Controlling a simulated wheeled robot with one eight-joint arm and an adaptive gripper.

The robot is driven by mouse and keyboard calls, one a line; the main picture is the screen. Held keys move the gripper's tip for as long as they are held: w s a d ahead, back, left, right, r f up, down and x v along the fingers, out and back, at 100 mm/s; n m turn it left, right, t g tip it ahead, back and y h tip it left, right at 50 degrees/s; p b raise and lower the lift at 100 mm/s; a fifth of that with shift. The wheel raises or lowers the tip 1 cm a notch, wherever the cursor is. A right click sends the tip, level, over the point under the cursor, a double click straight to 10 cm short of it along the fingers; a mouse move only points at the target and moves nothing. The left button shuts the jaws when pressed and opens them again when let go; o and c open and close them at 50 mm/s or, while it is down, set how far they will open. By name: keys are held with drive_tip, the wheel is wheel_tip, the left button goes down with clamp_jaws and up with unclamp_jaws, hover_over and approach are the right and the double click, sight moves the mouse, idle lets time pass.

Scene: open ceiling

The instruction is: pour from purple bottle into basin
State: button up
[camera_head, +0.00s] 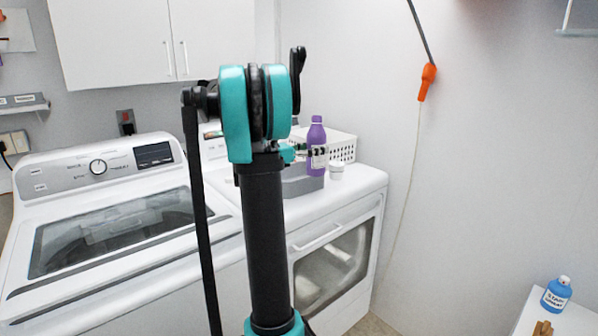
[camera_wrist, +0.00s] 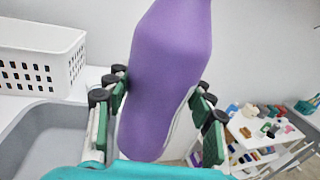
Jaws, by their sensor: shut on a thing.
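The purple bottle (camera_head: 317,146) is upright in the head view, above the top of the front-loading machine. In the wrist view the bottle (camera_wrist: 165,80) fills the middle, between the two finger pads. My gripper (camera_wrist: 160,100) is shut on it. In the head view my gripper (camera_head: 310,152) is small and partly hidden behind my arm. The grey basin (camera_head: 303,184) sits on the machine top, just below the bottle. In the wrist view the basin (camera_wrist: 42,128) lies at the lower left, beside the bottle. Its inside is mostly cut off or hidden by my gripper.
A white perforated basket (camera_head: 343,147) stands behind the bottle, against the wall; it also shows in the wrist view (camera_wrist: 40,55). A blue bottle (camera_head: 556,294) is on a white table at lower right.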

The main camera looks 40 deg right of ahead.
sight(314, 169)
drive_tip(key=shift+f+n+h, duration=0.3)
drive_tip(key=shift+f+n, duration=0.8)
drive_tip(key=shift+f, duration=1)
drive_tip(key=shift+s+f+n+h, duration=0.1)
drive_tip(key=shift+f+n+h, duration=0.15)
drive_tip(key=shift+n, duration=0.75)
drive_tip(key=shift+w+r+n+t+h, duration=0.2)
drive_tip(key=shift+r+n, duration=0.35)
drive_tip(key=shift+n, duration=0.4)
drive_tip(key=shift+r+n+t+h, duration=0.1)
drive_tip(key=shift+r+n+h, duration=0.15)
drive_tip(key=shift+r+n, duration=0.5)
drive_tip(key=shift+s+f+n+t, duration=0.15)
drive_tip(key=shift+s+f+n, duration=0.05)
drive_tip(key=shift+f+n, duration=0.4)
drive_tip(key=shift+s+f+n+t, duration=0.15)
drive_tip(key=shift+f+n, duration=0.35)
drive_tip(key=shift+n, duration=0.2)
drive_tip(key=shift+s+n+h, duration=0.4)
drive_tip(key=shift+n, duration=0.6)
drive_tip(key=shift+s+n+t, duration=0.3)
drive_tip(key=shift+n+t, duration=0.3)
drive_tip(key=shift+n, duration=0.3)
drive_tip(key=shift+s+f+n+t, duration=0.25)
drive_tip(key=shift+f+n, duration=0.4)
drive_tip(key=shift+n, duration=0.45)
drive_tip(key=shift+w+r+n+t+h+p, duration=0.35)
drive_tip(key=shift+w+r+n+t, duration=0.15)
drive_tip(key=shift+r+n, duration=0.5)
